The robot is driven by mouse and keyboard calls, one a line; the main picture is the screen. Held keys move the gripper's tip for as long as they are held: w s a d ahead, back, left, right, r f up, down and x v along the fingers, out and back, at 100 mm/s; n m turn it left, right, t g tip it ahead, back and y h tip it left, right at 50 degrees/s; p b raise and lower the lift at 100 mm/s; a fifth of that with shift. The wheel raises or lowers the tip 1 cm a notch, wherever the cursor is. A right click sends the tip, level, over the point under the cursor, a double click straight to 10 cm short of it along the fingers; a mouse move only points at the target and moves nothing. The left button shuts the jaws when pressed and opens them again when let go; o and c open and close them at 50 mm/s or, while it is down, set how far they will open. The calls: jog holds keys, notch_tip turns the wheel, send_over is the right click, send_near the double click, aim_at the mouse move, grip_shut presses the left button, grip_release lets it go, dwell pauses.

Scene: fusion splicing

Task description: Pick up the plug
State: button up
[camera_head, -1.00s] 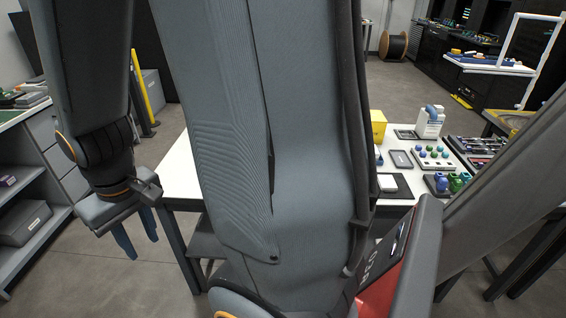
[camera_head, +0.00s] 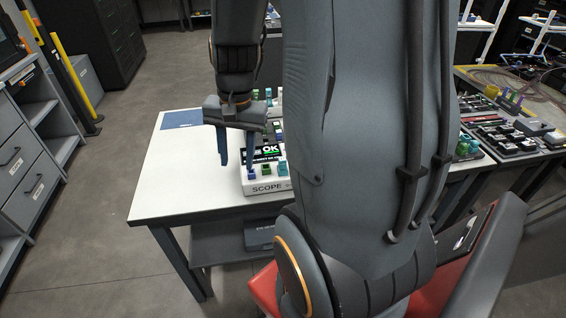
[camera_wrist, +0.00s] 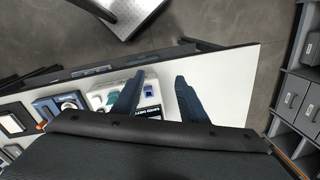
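My gripper (camera_head: 236,158) hangs fingers-down over the white table in the head view, at the left side of a white box marked SCOPE (camera_head: 262,187). Its two fingers are apart with nothing between them; the wrist view (camera_wrist: 157,85) also shows them apart. Small plug-like pieces stand on the box: a purple-blue one (camera_head: 252,171), a green one (camera_head: 266,170) and a teal one (camera_head: 281,168). I cannot tell which is the task's plug. In the wrist view a blue piece (camera_wrist: 148,91) shows between the fingers' lines, below the gripper. My arm hides much of the table.
The white table (camera_head: 170,185) is bare at its left, apart from a blue mat (camera_head: 182,119) at the back. A second table with trays and coiled cable (camera_head: 520,80) is at right. Grey drawers (camera_head: 25,160) and a yellow post (camera_head: 78,68) stand at left.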

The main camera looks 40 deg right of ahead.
aim_at(282, 159)
jog(key=d+f+m, duration=0.1)
jog(key=d+m, duration=0.3)
jog(key=d, duration=0.1)
jog(key=d+f+m+y, duration=0.1)
jog(key=d+m, duration=0.4)
jog(key=d+m+t+y, duration=0.1)
jog(key=d+m, duration=0.4)
jog(key=shift+s+d+f+p, duration=0.25)
jog(key=shift+s+f+p, duration=0.05)
jog(key=shift+s+f, duration=0.1)
jog(key=shift+d+p+x, duration=0.15)
jog(key=shift+p+x, duration=0.05)
jog(key=shift+x, duration=0.65)
jog(key=shift+d+p+x, duration=0.15)
jog(key=shift+p+x, duration=0.1)
jog(key=shift+x, duration=0.65)
jog(key=shift+d+p+x, duration=0.2)
jog(key=shift+x, duration=0.65)
jog(key=shift+f, duration=0.1)
grip_shut()
